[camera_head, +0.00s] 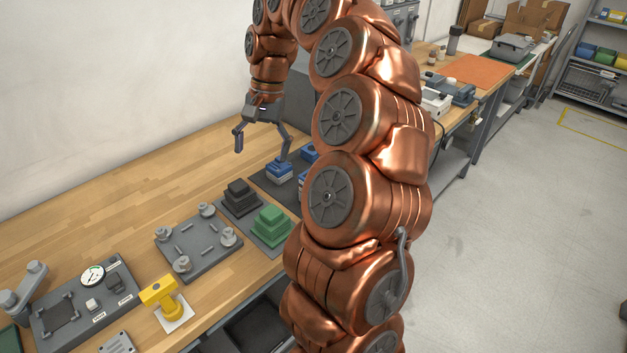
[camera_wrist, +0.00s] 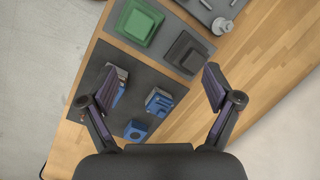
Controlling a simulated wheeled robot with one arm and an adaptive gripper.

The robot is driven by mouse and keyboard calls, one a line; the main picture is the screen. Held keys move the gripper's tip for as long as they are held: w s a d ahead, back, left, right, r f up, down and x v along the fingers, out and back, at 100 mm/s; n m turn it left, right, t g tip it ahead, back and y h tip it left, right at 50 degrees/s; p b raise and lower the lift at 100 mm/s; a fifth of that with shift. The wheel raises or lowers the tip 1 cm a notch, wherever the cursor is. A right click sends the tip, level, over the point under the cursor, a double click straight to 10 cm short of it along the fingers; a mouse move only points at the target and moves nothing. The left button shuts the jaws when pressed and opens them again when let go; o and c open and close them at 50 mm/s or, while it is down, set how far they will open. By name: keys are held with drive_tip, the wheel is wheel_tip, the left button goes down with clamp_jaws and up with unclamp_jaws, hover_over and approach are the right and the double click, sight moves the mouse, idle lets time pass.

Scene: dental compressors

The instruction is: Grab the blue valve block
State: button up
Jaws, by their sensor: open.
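Three blue pieces sit on a dark mat in the wrist view: one (camera_wrist: 158,101) near the middle, one (camera_wrist: 135,131) with a round dark opening nearer my gripper, and one (camera_wrist: 121,75) partly hidden by my left finger. I cannot tell for sure which is the valve block. In the head view a blue block (camera_head: 279,170) with a pale lower part sits near my right fingertip, and another (camera_head: 308,153) is partly behind my arm. My gripper (camera_head: 262,148) is open and empty above the bench; its spread fingers also show in the wrist view (camera_wrist: 160,84).
A green stepped block (camera_head: 271,222) and a black one (camera_head: 240,196) stand beside the blue pieces. A grey fixture plate (camera_head: 198,245) with posts, a gauge panel (camera_head: 85,300) and a yellow piece (camera_head: 160,293) lie nearer. The bench beside the wall is clear.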

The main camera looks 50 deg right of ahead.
drive_tip(key=shift+s+d+f+m, duration=0.45)
drive_tip(key=shift+d+f+m, duration=0.85)
drive_tip(key=shift+d, duration=1.25)
drive_tip(key=shift+s+d+f+m, duration=0.5)
drive_tip(key=shift+d+f+m, duration=0.8)
drive_tip(key=shift+d, duration=1.2)
drive_tip(key=shift+s+d+f+m, duration=0.45)
drive_tip(key=shift+d+f+m, duration=0.85)
drive_tip(key=shift+d, duration=1.25)
drive_tip(key=shift+s+a+f+p, duration=0.15)
drive_tip(key=shift+a+f+p, duration=0.35)
drive_tip(key=shift+f, duration=0.35)
drive_tip(key=shift+s+a+f+p, duration=0.1)
drive_tip(key=shift+a+f+p, duration=0.3)
drive_tip(key=shift+f, duration=0.4)
drive_tip(key=shift+x, duration=0.9)
drive_tip(key=c, duration=1.4)
drive_tip(key=shift+w+d, duration=0.1)
